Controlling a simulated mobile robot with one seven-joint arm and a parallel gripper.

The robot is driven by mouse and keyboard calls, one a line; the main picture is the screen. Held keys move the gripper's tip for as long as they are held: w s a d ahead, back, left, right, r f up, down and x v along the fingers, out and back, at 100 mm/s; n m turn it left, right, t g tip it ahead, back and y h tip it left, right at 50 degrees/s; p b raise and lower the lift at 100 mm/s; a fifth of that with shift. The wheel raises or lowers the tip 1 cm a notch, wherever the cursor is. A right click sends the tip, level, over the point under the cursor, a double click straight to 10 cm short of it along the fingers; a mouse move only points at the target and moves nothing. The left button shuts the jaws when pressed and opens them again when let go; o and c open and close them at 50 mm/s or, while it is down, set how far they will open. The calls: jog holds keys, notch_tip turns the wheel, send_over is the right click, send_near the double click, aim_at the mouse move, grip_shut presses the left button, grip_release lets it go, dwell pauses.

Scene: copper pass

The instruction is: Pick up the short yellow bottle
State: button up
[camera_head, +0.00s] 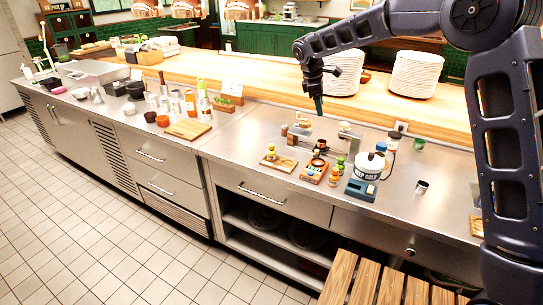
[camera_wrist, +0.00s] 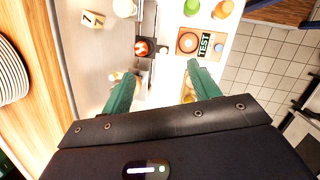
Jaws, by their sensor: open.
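My gripper (camera_head: 318,104) hangs above the steel counter in the head view, pointing down. Its two green fingers stand wide apart and empty in the wrist view (camera_wrist: 161,76). A small yellow bottle with a greenish cap (camera_head: 271,151) stands at the wooden board on the counter, below and left of my gripper. Another short yellow-orange bottle (camera_head: 334,176) stands right of the orange box. In the wrist view, a yellowish thing (camera_wrist: 187,97) shows beside the right finger, partly hidden; I cannot tell if it is a bottle.
An orange box (camera_head: 314,171) labelled TEST (camera_wrist: 205,45), a scale with a white pot (camera_head: 370,166), and a metal cup (camera_head: 421,187) crowd the counter. Plate stacks (camera_head: 414,75) stand on the wooden shelf behind. The steel counter left of the board (camera_head: 236,150) is clear.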

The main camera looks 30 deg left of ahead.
aim_at(271, 147)
jog(key=s+a+f+n, duration=0.3)
jog(key=s+a+f, duration=0.25)
jog(key=a, duration=0.35)
jog(key=s+a+f+n, duration=0.2)
jog(key=s+a+f, duration=0.2)
jog(key=a+f, duration=0.4)
jog(key=shift+t+h, duration=0.4)
jog(key=shift+a+x, duration=0.25)
jog(key=shift+x, duration=2.05)
jog(key=shift+a+x, duration=0.2)
jog(key=shift+x, duration=2.1)
jog(key=shift+w+f, duration=0.1)
jog(key=c, duration=1.1)
